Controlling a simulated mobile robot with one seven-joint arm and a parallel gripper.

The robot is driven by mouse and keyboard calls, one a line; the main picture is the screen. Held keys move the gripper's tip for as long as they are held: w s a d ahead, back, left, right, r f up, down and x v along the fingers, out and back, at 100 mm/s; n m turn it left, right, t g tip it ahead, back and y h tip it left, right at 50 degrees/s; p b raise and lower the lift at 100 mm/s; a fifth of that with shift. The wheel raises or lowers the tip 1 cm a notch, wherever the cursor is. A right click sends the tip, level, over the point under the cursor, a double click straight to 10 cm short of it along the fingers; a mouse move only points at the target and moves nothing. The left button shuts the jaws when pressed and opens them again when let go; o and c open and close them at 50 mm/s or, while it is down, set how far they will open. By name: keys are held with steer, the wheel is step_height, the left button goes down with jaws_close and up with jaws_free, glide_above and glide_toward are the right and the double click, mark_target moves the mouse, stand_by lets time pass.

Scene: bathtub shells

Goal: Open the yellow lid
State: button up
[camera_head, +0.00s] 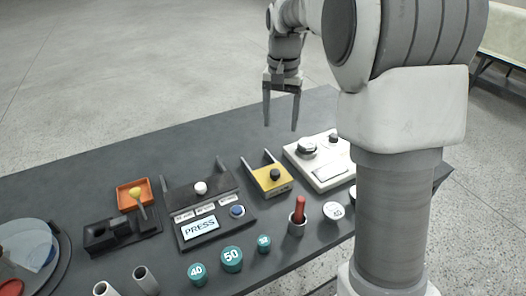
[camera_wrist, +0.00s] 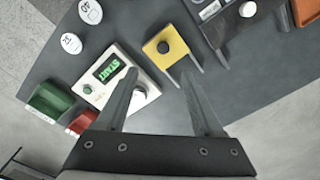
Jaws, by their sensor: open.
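The yellow lid (camera_head: 267,182) is a flat yellow plate with a black knob (camera_head: 274,174), set between two thin dark uprights on the table. It lies flat and looks shut. In the wrist view the yellow lid (camera_wrist: 156,44) is beyond the fingertips, with its knob (camera_wrist: 163,47) facing the camera. My gripper (camera_head: 281,128) is open and empty, above the table and behind the lid in the head view. In the wrist view my gripper (camera_wrist: 160,72) has its fingers spread wide, apart from the lid. What is under the lid is hidden.
A white device (camera_head: 320,177) stands right of the lid, and a black box with a PRESS screen (camera_head: 199,227) stands left. The dark table (camera_head: 90,180) is clear at the back.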

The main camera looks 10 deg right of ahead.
steer(key=w+f, duration=0.1)
steer(key=w, duration=0.1)
steer(key=b, duration=0.4)
glide_toward(275, 172)
step_height(275, 172, down, 9)
steer(key=shift+w+r, duration=0.15)
steer(key=shift+w, duration=0.05)
jaws_close()
stand_by(1.2)
